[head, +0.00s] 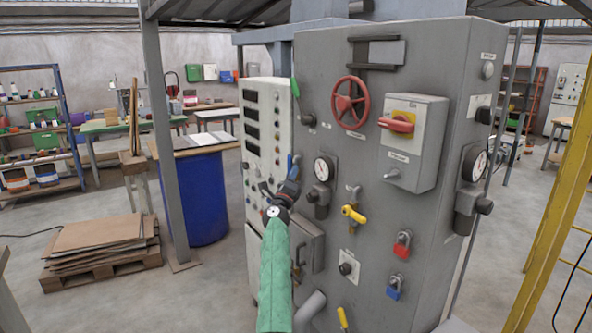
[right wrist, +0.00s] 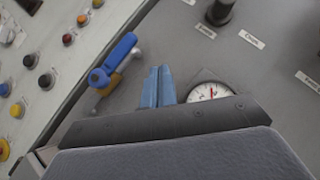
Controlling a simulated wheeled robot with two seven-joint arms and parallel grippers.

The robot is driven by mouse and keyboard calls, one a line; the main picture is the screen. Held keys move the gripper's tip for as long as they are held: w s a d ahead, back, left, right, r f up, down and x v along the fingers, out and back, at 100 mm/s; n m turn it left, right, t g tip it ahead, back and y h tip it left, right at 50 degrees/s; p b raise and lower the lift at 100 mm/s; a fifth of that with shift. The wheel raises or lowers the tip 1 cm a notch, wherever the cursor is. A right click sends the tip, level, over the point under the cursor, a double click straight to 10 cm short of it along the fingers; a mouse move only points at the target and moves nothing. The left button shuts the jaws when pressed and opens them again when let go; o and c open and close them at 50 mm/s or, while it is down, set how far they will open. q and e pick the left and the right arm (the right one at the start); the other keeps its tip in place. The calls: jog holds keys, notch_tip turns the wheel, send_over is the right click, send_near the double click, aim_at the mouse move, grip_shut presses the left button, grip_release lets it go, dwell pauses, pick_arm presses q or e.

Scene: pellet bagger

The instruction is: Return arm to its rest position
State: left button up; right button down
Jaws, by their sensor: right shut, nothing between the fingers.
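My right arm (head: 275,270), in a green sleeve, reaches up from the bottom of the head view. My right gripper (head: 293,170) is in front of the grey machine cabinet (head: 330,75), near its left edge. In the right wrist view its blue fingertips (right wrist: 158,88) are together with nothing between them. A blue-handled valve (right wrist: 112,62) is just left of the fingertips in that view, apart from them. My left gripper is not in view.
The grey cabinet carries a red handwheel (head: 349,103), a red rotary switch (head: 397,123), a pressure gauge (head: 323,168) and a yellow valve handle (head: 354,214). A button panel (head: 254,160) adjoins it on the left. A blue drum (head: 204,200) and a pallet of cardboard (head: 100,236) stand farther left.

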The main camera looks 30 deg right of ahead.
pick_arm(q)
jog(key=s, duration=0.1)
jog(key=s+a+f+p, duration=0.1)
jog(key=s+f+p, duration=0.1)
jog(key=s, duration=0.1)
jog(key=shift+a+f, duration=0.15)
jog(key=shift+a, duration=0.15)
pick_arm(e)
jog(key=s+a, duration=0.4)
jog(key=s, duration=0.2)
jog(key=shift+a+r, duration=0.15)
jog(key=shift+r, duration=0.05)
